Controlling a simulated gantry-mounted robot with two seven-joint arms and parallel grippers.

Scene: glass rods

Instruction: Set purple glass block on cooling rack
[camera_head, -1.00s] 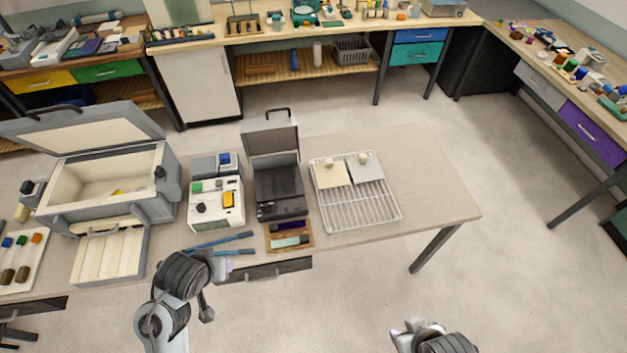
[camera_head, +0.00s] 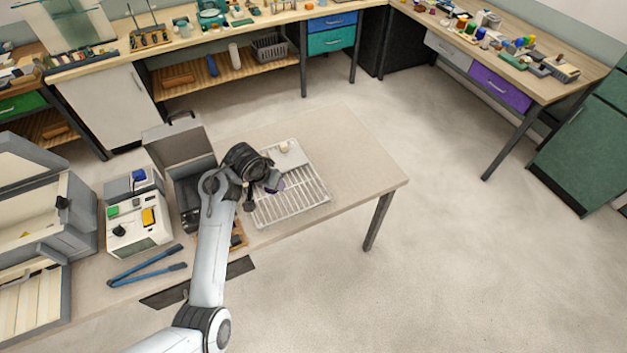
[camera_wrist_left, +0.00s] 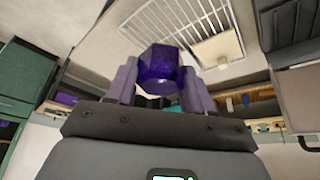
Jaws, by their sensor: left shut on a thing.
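My left gripper (camera_head: 266,186) is at the left part of the wire cooling rack (camera_head: 312,196), in front of it in the head view. It is shut on the purple glass block (camera_wrist_left: 160,70), a dark purple faceted piece between both fingers in the left wrist view. In the head view only a small bit of the block (camera_head: 277,186) shows beside the fingers. The rack also shows beyond the block in the left wrist view (camera_wrist_left: 165,22). I cannot tell whether the block touches the rack. My right gripper is out of view.
A pale square pad with a knob (camera_head: 294,160) lies on the rack's far part. The open dark case (camera_head: 182,140) stands left of my arm. A white device (camera_head: 137,230) and blue-handled tongs (camera_head: 150,268) lie further left. The table right of the rack is clear.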

